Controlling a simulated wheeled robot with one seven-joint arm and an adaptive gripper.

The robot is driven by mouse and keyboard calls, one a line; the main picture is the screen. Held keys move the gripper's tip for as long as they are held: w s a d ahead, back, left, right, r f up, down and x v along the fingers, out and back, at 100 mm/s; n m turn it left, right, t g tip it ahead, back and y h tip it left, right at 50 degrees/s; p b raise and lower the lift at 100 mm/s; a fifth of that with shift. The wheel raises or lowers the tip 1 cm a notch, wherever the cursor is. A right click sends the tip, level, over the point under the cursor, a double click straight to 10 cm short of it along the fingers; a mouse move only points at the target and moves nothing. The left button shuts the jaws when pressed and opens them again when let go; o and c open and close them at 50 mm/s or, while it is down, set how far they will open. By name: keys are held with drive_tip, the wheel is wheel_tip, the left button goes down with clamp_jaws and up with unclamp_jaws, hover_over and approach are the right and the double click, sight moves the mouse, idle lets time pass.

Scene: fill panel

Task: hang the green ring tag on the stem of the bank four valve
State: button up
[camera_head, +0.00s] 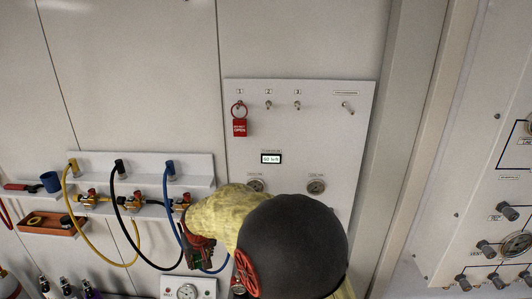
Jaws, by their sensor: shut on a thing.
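My gripper (200,252) is low in the picture, at the end of my yellow-sleeved arm, in front of the wall near the blue hose. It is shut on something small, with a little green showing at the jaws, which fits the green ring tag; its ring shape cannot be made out. Three valves with red and brass parts sit on the white rack: left (89,200), middle (133,203) and right (180,203). A red handwheel (246,273) shows beside my dark arm joint. I cannot read which valve is bank four; my arm hides part of the panel.
A white panel (330,125) carries numbered hooks, a red tag (239,127) on hook 1, a small display (271,158) and gauges. Yellow (78,235), black (121,225) and blue (172,235) hoses loop below the rack. An orange tray (50,223) is at left.

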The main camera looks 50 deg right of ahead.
drive_tip(key=s+d+r+m+p, duration=0.2)
drive_tip(key=s+d+r+p, duration=0.2)
drive_tip(key=r, duration=0.9)
drive_tip(key=s+d+r+m+g+h+p, duration=0.1)
drive_tip(key=s+d+r+p, duration=0.3)
drive_tip(key=r, duration=1)
drive_tip(key=s+d+r+m+h+p, duration=0.1)
drive_tip(key=s+d+r+m+p, duration=0.2)
drive_tip(key=d+r+p, duration=0.4)
drive_tip(key=s+d+r, duration=0.1)
drive_tip(key=d+r, duration=0.2)
drive_tip(key=r, duration=0.4)
drive_tip(key=shift+s+d, duration=0.15)
drive_tip(key=shift+s, duration=0.15)
